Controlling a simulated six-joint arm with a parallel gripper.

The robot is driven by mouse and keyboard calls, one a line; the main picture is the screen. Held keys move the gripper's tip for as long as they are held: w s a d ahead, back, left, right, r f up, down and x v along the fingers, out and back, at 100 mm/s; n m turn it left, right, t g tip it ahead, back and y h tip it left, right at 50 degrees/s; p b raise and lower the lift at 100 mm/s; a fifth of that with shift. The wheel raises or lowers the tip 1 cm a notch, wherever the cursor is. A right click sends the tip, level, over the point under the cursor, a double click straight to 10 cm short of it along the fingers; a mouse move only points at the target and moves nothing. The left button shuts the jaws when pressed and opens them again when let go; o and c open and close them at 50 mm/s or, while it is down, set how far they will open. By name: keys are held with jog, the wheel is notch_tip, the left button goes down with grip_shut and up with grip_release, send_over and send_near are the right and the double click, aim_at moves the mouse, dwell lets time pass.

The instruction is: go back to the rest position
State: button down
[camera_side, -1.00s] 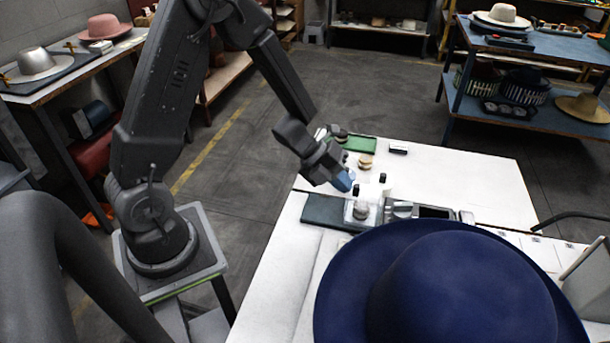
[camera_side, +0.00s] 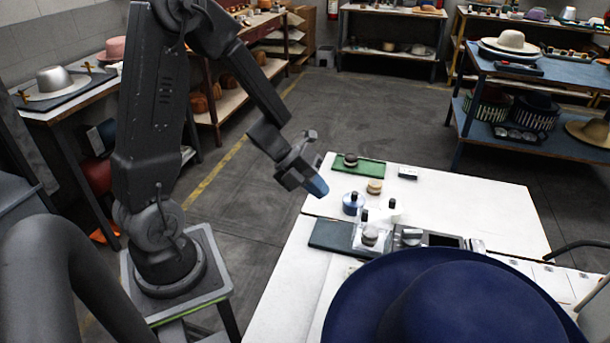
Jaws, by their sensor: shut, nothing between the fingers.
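My gripper (camera_side: 316,186) is shut and empty, with blue fingertips, held in the air above the left edge of the white table (camera_side: 470,199). It is apart from everything on the table. To its right on the table stand a blue round container with a dark knob (camera_side: 352,203), a round tan piece (camera_side: 375,187) and a dark-topped round piece on a green tray (camera_side: 372,167). A dark mat (camera_side: 331,236) lies below the gripper in the picture.
A large blue hat (camera_side: 455,300) fills the front right. A clear holder with a round piece (camera_side: 370,236) and a grey device (camera_side: 440,239) sit mid-table. Shelves with hats (camera_side: 510,42) stand behind. The floor left of the table is open.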

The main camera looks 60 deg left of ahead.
notch_tip(320, 180, up, 15)
jog(key=w+a+n+t+y, duration=0.1)
jog(key=a+n+t+y, duration=0.3)
jog(key=n+y, duration=0.75)
jog(key=s+d+r+n+g+h, duration=0.2)
jog(key=s+d+n+g+h, duration=0.3)
jog(key=s+d+n, duration=0.7)
jog(key=s+n, duration=0.2)
jog(key=n, duration=0.1)
jog(key=shift+s+d, duration=0.2)
jog(key=shift+s, duration=0.05)
jog(key=c, duration=1.9)
grip_release()
jog(key=shift+n, duration=0.25)
